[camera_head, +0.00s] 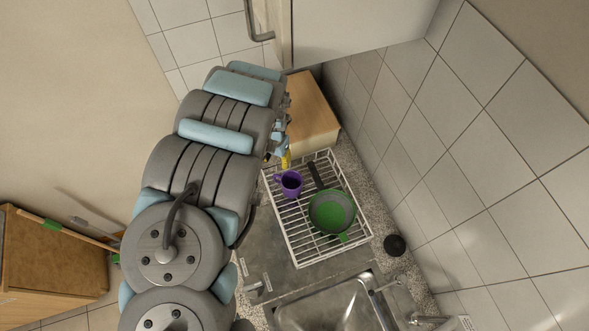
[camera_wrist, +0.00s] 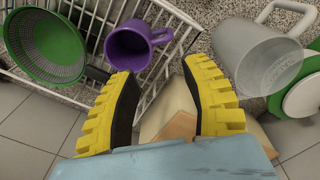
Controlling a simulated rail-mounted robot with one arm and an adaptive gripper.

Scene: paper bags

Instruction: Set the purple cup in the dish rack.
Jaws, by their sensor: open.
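The purple cup (camera_head: 290,185) sits inside the white wire dish rack (camera_head: 281,222), near its left side and beside a green pan-like strainer. In the wrist view the cup (camera_wrist: 128,50) shows its dark opening, with its handle to the right; the rack's wires (camera_wrist: 181,50) run around it. My gripper (camera_wrist: 160,70) is open and empty, its yellow fingers apart just below the cup in that view and not around it. In the head view my arm hides most of the gripper; only a bit of yellow finger (camera_head: 286,161) shows at the rack's upper end.
The green strainer (camera_head: 331,212) with a dark handle lies in the rack, right of the cup. A wooden box-like block (camera_head: 308,112) stands behind the rack. A translucent jug (camera_wrist: 250,62) stands outside the rack. A sink (camera_head: 325,305) lies in front; a tiled wall is at right.

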